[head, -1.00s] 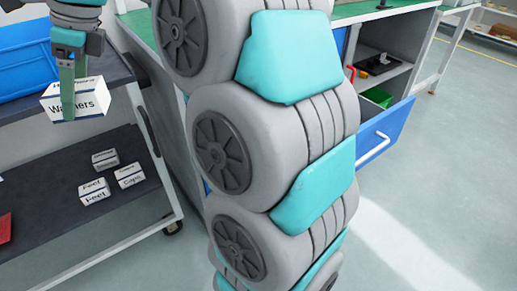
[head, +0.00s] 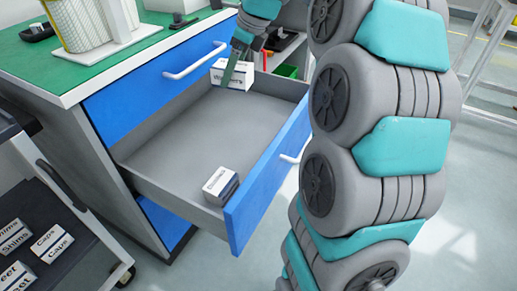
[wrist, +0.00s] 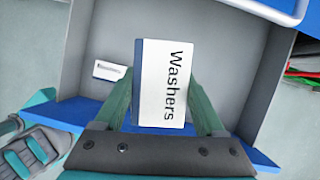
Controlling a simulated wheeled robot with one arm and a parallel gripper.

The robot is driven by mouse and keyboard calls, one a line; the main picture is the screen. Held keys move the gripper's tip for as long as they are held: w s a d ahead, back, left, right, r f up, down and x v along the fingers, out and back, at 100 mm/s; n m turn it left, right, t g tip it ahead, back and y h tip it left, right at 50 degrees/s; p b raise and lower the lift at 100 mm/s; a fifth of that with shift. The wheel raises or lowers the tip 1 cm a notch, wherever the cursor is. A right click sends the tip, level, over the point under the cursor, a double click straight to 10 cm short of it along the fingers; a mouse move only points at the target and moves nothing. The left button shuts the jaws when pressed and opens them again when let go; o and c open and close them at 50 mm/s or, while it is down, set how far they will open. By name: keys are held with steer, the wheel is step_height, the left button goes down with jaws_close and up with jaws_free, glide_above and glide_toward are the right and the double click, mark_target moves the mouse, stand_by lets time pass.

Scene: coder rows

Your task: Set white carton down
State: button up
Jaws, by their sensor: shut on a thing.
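The white carton (head: 232,74), with a blue edge and the word Washers, is in my gripper (head: 238,68). In the wrist view the carton (wrist: 165,85) sits between the two green fingers of my gripper (wrist: 165,108), which are shut on its sides. In the head view it is at the far right part of an open drawer (head: 200,120) with a grey inside and blue front. The wrist view shows the drawer floor below it; the height of the gap is hard to tell.
Another white carton (head: 220,184) lies in the drawer by its front, and shows in the wrist view (wrist: 110,70). A dark cart (head: 60,215) with several cartons stands at lower left. A green-topped workbench (head: 150,35) holds a wire-mesh container (head: 80,22). Most of the drawer floor is clear.

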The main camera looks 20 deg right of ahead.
steer(key=w+d+f+m+b, duration=0.1)
steer(key=w+d+f, duration=0.1)
steer(key=d+f, duration=0.5)
steer(key=w+d+f+m, duration=0.1)
steer(key=w+d+f, duration=0.2)
steer(key=d+f, duration=0.35)
steer(key=shift+t+h, duration=0.3)
steer(key=f, duration=0.7)
steer(key=a+f, duration=0.1)
steer(key=f, duration=0.3)
steer(key=shift+s+a+f, duration=0.1)
steer(key=shift+s+f, duration=0.1)
steer(key=shift+f, duration=0.15)
steer(key=shift+f, duration=0.15)
steer(key=o, duration=1.5)
steer(key=v, duration=1.2)
steer(key=shift+a, duration=0.1)
